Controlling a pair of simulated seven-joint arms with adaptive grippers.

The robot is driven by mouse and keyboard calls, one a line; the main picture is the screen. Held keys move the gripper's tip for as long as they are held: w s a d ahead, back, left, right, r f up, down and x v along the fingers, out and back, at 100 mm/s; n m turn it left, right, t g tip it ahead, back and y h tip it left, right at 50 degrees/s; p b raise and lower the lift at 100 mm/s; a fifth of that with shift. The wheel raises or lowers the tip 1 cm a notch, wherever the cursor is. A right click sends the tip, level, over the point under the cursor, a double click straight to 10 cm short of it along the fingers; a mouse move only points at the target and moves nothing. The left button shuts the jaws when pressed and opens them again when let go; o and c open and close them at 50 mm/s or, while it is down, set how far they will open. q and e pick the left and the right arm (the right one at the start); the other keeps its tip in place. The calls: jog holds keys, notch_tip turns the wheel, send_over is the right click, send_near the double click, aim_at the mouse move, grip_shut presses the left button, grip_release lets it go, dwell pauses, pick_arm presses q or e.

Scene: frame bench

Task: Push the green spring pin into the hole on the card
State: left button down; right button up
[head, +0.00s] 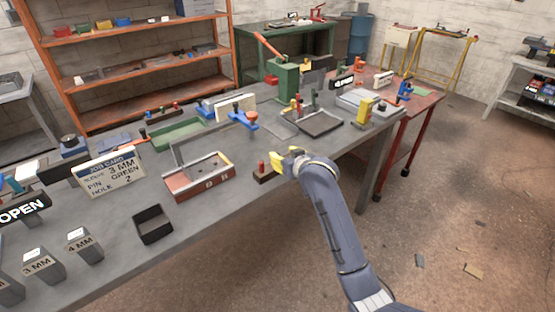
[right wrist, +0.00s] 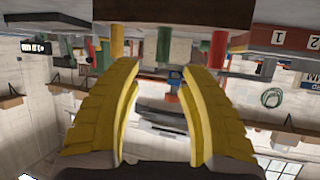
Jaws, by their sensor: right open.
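The job card (head: 108,173) stands on the bench at left and reads 3 MM, pin GREEN, hole 2. The red-fronted box (head: 200,182) marked 1 and 2 lies right of it; it also shows in the right wrist view (right wrist: 292,38). My right gripper (head: 288,160) has yellow fingers over the dark pin block (head: 263,178), hiding most of its pins. In the right wrist view, which is upside down, the fingers (right wrist: 160,68) are open. The green pin (right wrist: 163,46) stands in the block (right wrist: 175,12) between them, apart from both. My left gripper is out of view.
A red pin (right wrist: 218,50) and a yellow pin (right wrist: 117,40) stand close on either side of the green one. A small black tray (head: 153,223) and the 3 MM (head: 42,265) and 4 MM (head: 84,245) blocks are near the bench's front. A green press (head: 284,80) stands behind.

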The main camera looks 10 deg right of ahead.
aim_at(279, 154)
jog(key=shift+x, duration=2.4)
jog(key=shift+a+f, duration=0.1)
jog(key=shift+a, duration=0.1)
jog(key=shift+c, duration=0.2)
grip_shut()
